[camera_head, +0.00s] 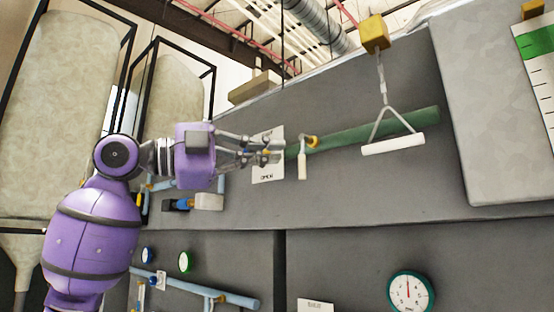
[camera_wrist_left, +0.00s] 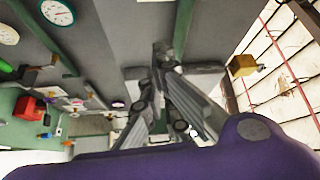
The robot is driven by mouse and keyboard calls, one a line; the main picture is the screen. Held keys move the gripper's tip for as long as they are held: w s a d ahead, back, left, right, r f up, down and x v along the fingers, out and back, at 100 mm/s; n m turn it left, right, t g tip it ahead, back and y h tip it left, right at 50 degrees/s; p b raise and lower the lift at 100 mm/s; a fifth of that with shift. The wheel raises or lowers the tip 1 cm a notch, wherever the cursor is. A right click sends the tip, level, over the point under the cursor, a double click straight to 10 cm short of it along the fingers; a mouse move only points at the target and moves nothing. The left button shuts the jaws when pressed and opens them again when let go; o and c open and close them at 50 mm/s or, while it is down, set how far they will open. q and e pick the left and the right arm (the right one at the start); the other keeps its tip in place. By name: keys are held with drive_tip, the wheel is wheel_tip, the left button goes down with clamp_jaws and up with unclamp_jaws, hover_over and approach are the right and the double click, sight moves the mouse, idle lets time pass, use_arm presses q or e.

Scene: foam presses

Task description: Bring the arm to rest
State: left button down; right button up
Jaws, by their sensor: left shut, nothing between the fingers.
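My purple left arm comes in from the left in the head view. Its left gripper (camera_head: 276,150) points right, in front of a white label plate (camera_head: 268,172) on the grey machine wall. The fingers are shut and hold nothing. A short white lever handle (camera_head: 302,166) on a green pipe (camera_head: 365,128) is just right of the fingertips; I cannot tell the gap in depth. In the left wrist view the left gripper (camera_wrist_left: 163,50) shows with its fingers together and empty. My right gripper is in neither view.
A white pull handle (camera_head: 393,145) hangs from a yellow block (camera_head: 374,33) to the right. A round gauge (camera_head: 411,291) and a light-blue pipe (camera_head: 230,298) are below. A blue-and-white valve (camera_head: 207,202) sits under the gripper. A large grey panel (camera_head: 497,100) stands at the right.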

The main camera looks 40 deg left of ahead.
use_arm(q)
drive_tip(key=shift+w+a, duration=0.15)
drive_tip(key=shift+w, duration=0.05)
